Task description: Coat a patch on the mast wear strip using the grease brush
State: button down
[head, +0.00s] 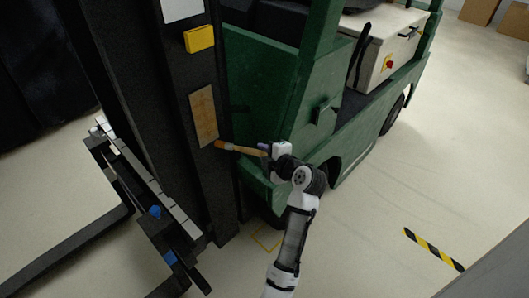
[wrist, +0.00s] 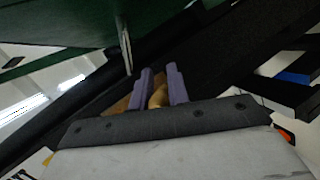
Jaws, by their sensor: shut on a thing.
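The mast wear strip (head: 204,115) is a tan upright panel on the dark mast (head: 150,100) of a green forklift. My gripper (head: 266,149) is to the right of the strip's lower end, shut on the grease brush (head: 240,149). The brush has a wooden handle and points left, its tip close to the strip's lower right edge. I cannot tell whether the tip touches it. In the wrist view, my gripper's purple fingers (wrist: 161,86) close around the tan brush handle (wrist: 158,96). The bristles are not clear there.
A yellow block (head: 199,39) and a white sheet are on the mast above the strip. The green forklift body (head: 262,75) stands right behind my gripper. Fork tines (head: 70,245) extend at lower left. Open floor lies at right, with a black-and-yellow strip (head: 433,249).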

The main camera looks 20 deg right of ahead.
jog(key=shift+w+a+b, duration=0.25)
jog(key=shift+w+b, duration=0.1)
jog(key=shift+w, duration=0.45)
dwell(0.7)
jog(key=shift+r+p, duration=0.35)
jog(key=shift+r, duration=1.4)
jog(key=shift+r+p, duration=0.45)
jog(key=shift+r, duration=1)
jog(key=shift+r+p, duration=0.5)
jog(key=shift+r, duration=1.25)
